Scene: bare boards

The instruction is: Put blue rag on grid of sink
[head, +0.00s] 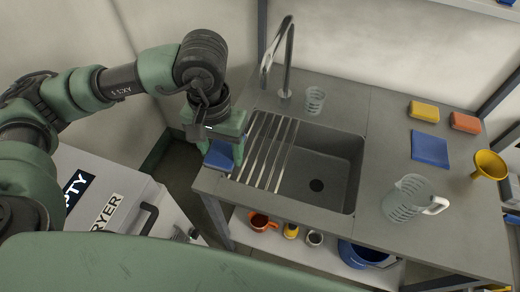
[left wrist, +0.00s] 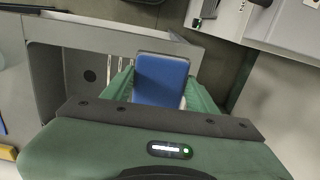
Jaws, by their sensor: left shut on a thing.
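My left gripper (head: 224,150) is shut on a blue rag (head: 217,157), just left of the sink's left edge. The rag also shows between the green fingers in the left wrist view (left wrist: 160,80). The grid (head: 270,150), a row of pale metal bars, spans the left part of the grey sink (head: 330,152). The rag is beside the grid; I cannot tell whether they touch. Part of the rag is hidden by the gripper. My right gripper is not in view.
A second blue cloth (head: 430,148) lies flat on the counter (head: 375,115) near a yellow sponge (head: 424,110) and an orange one (head: 465,122). A tap (head: 285,60), a clear cup (head: 314,100), a jug (head: 408,198) and a yellow funnel (head: 489,165) stand around the sink.

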